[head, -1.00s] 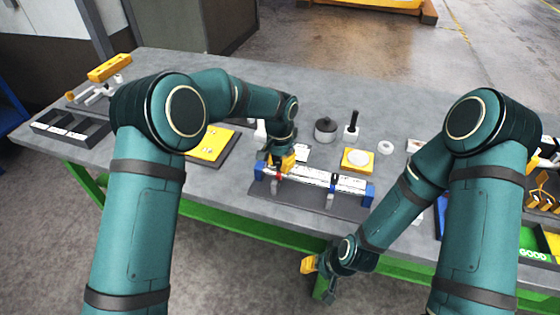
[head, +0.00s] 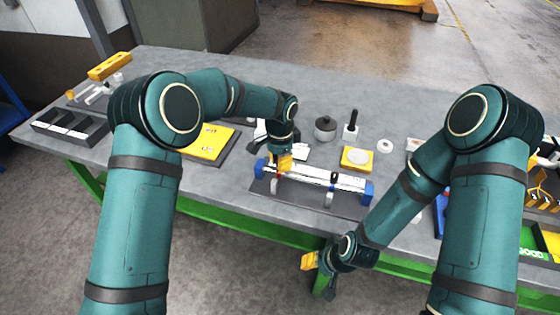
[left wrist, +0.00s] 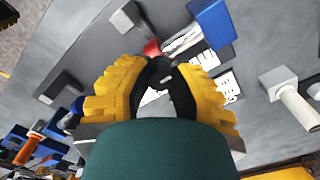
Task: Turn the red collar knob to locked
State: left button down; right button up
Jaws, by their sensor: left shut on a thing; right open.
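The white shaft fixture (head: 320,175) with blue end blocks stands on a dark base plate on the table. The red collar knob (head: 279,175) is near its left end, mostly hidden by my left gripper (head: 283,167) in the head view. In the left wrist view, a red part of the knob (left wrist: 152,47) shows just beyond the yellow fingers of my left gripper (left wrist: 165,78). That gripper is shut on the knob; its lock marking cannot be read. My right gripper (head: 320,274) is open and empty, low in front of the table's front edge.
Behind the fixture stand a dark round weight (head: 325,129), a black-handled tool (head: 351,127) and a yellow pad with a white disc (head: 357,158). A yellow panel (head: 208,143) lies to the left. A black divided tray (head: 70,127) is at far left.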

pick_arm(q)
jog(key=c, duration=0.8)
grip_release()
jog(key=shift+r, duration=0.1)
notch_tip(320, 180, up, 12)
jog(key=shift+s, duration=0.1)
